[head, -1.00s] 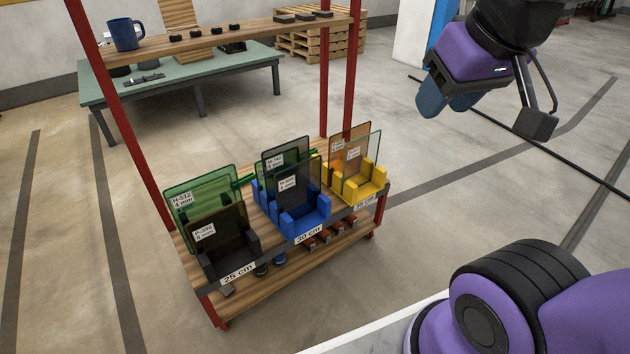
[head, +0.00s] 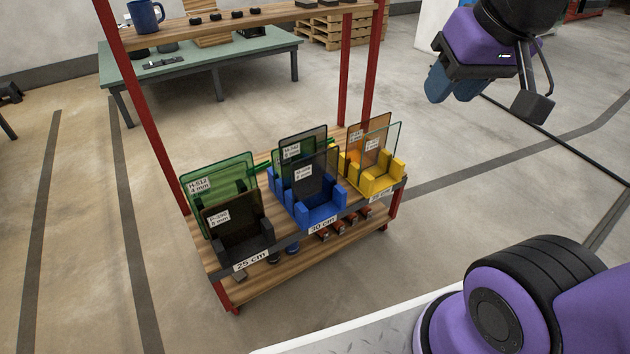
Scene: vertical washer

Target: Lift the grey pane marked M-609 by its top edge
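The blue holder (head: 317,214) stands mid-shelf above a "30 cm" label and has two dark upright panes. The front grey pane (head: 318,184) and the rear dark greenish-grey pane (head: 304,136) each carry a small white label. Their lettering is too small to read surely, so I cannot tell which is M-609. The front pane partly hides the rear one. My gripper (head: 453,88), with blue fingers under a purple body, is at the upper right, well right of and above the holders. Its fingertips look apart, with nothing between them.
The black holder (head: 240,246) left has a green pane (head: 237,168) marked H-512 and a dark brown pane. The yellow holder (head: 376,184) right has orange and clear panes. Red posts (head: 150,125) and an upper shelf (head: 235,26) frame the rack. Floor at right is open.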

